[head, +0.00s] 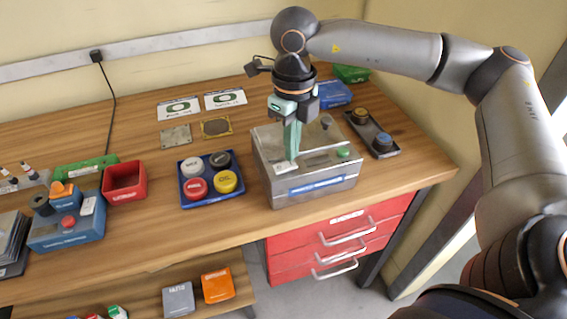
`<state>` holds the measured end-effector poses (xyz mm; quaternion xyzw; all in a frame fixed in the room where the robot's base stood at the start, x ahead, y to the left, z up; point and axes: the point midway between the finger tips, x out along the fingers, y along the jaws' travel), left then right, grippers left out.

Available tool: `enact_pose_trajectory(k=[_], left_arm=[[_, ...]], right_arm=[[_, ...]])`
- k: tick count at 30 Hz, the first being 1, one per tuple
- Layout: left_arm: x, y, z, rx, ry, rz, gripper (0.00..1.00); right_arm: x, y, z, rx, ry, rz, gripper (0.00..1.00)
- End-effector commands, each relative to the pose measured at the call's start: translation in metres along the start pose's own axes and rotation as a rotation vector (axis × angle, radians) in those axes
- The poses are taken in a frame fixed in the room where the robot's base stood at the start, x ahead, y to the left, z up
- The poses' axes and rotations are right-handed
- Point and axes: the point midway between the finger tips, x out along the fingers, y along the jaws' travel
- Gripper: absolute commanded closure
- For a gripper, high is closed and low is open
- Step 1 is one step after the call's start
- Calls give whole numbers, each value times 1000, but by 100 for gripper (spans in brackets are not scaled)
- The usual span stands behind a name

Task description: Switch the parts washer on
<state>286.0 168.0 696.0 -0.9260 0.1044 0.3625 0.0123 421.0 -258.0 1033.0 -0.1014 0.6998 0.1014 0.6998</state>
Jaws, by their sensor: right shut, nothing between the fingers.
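A grey metal box-shaped machine (262,150) with a blue label on its front stands on the wooden workbench; it looks like the parts washer, but I cannot read the label clearly. Its top has a green button (343,153) at the right, a dark knob (326,121) at the back and a small white piece (286,168) at the front left. My right gripper (291,157) is shut and empty, pointing down over the box's top, its tips close to the white piece. I cannot tell whether they touch. My left gripper is out of view.
A blue tray (211,201) with several round coloured lids lies left of the machine. A dark tray (363,129) with two knobs lies right. A blue device (70,235) and a red bin (124,181) stand further left. Red drawers (335,240) are below.

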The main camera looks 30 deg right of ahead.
Motion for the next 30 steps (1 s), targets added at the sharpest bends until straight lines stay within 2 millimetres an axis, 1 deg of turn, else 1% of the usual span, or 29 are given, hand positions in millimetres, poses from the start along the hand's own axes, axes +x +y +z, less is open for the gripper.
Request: enact_pose_trajectory(k=[30], left_arm=[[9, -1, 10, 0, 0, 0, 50]], right_arm=[[15, 0, 0, 0, 0, 0, 100]])
